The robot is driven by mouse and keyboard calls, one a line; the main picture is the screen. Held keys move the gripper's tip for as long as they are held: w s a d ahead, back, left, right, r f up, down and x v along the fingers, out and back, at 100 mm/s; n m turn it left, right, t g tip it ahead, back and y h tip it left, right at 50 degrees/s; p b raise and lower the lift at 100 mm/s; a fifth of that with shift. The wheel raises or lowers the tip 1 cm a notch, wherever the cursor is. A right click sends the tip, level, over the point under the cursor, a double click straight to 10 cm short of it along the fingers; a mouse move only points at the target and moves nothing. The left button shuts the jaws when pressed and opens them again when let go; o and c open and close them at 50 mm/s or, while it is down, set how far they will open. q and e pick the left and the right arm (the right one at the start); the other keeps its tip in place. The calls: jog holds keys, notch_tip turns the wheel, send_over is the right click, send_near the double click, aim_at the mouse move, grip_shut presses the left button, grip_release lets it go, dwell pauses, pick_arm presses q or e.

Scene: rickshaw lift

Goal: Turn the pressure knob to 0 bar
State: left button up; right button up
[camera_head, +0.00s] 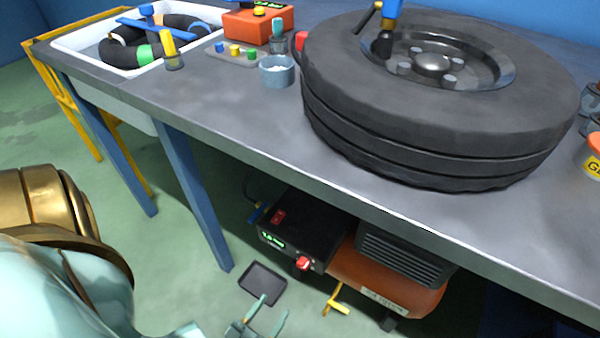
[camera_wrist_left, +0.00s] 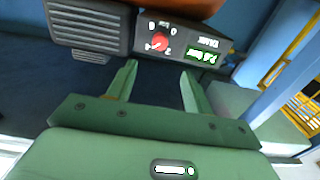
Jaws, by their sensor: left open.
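The red pressure knob (camera_head: 303,263) sits on the front of a dark control box (camera_head: 300,235), part of the compressor under the workbench. A small green display (camera_head: 272,239) glows beside it; its value is too small to read surely. In the left wrist view the knob (camera_wrist_left: 158,42) shows within a dial with numbers, and the green display (camera_wrist_left: 201,57) is to its right. My left gripper (camera_head: 275,304) is open and empty, apart from the knob. In the wrist view the knob appears beyond and between the spread fingertips (camera_wrist_left: 160,70). My right gripper is out of view.
The orange compressor tank (camera_head: 385,290) and a dark ribbed housing (camera_head: 400,258) stand beside the box. The workbench edge (camera_head: 330,200) overhangs them, with a blue leg (camera_head: 195,195) at left. A large tire (camera_head: 430,130) lies on top. Green floor is open at left.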

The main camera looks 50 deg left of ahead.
aim_at(301, 267)
pick_arm(q)
jog(key=b+x, duration=0.1)
jog(key=x, duration=1)
jog(key=shift+w+b, duration=0.2)
jog(key=shift+b, duration=0.1)
jog(key=shift+w+a, duration=0.1)
jog(key=shift+w, duration=0.5)
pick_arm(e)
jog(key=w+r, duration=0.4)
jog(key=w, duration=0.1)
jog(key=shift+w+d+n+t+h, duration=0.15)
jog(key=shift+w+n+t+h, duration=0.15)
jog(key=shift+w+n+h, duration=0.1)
pick_arm(q)
jog(key=c, duration=1)
